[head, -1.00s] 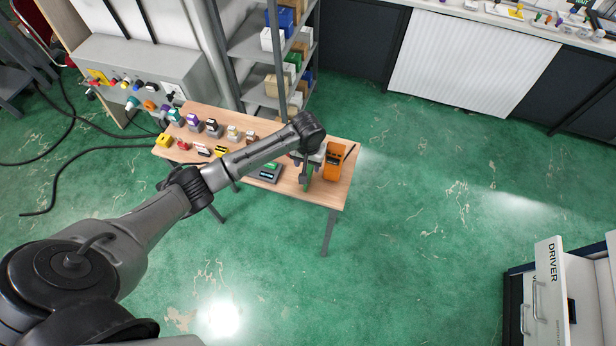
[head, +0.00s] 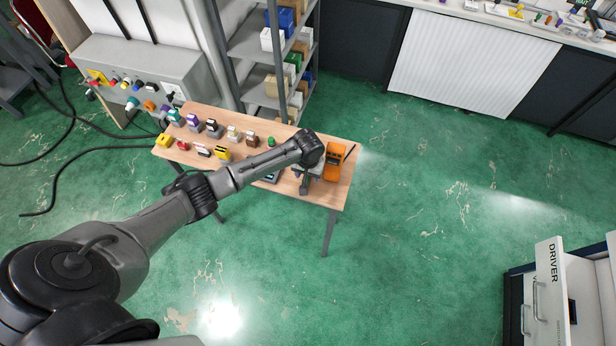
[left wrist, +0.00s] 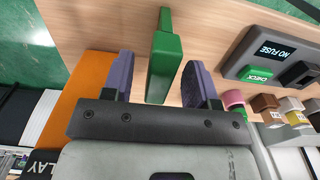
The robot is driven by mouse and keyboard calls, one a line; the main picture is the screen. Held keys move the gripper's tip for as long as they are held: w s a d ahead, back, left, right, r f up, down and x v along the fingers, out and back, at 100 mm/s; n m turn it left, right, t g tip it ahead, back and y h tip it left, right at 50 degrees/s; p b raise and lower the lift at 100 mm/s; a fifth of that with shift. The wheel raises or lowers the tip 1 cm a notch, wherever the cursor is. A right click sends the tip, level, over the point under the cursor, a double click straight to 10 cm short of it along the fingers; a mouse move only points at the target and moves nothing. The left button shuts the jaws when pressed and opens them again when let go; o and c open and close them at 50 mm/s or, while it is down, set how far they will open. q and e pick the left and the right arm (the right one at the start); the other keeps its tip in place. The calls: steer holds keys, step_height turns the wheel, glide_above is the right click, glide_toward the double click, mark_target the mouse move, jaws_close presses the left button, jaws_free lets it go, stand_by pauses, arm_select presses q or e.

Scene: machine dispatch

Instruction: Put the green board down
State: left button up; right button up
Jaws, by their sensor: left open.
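The green board (left wrist: 165,62) shows in the left wrist view as a narrow green block between my left gripper's two fingers (left wrist: 160,82), over the wooden table. A gap shows on each side of it, and the fingers are open. Whether its lower end rests on the table is hard to tell. In the head view my left gripper (head: 304,186) is low over the table's right end, beside an orange device (head: 335,162). I cannot make out the board there. My right gripper is in neither view.
A grey tester (left wrist: 262,56) reading "NO FUSE" with a green CHECK button lies close by. Several small coloured parts stand along the wooden table (head: 325,194). A shelf rack (head: 250,42) stands behind it.

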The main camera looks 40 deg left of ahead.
arm_select(q)
jaws_close()
stand_by(0.3)
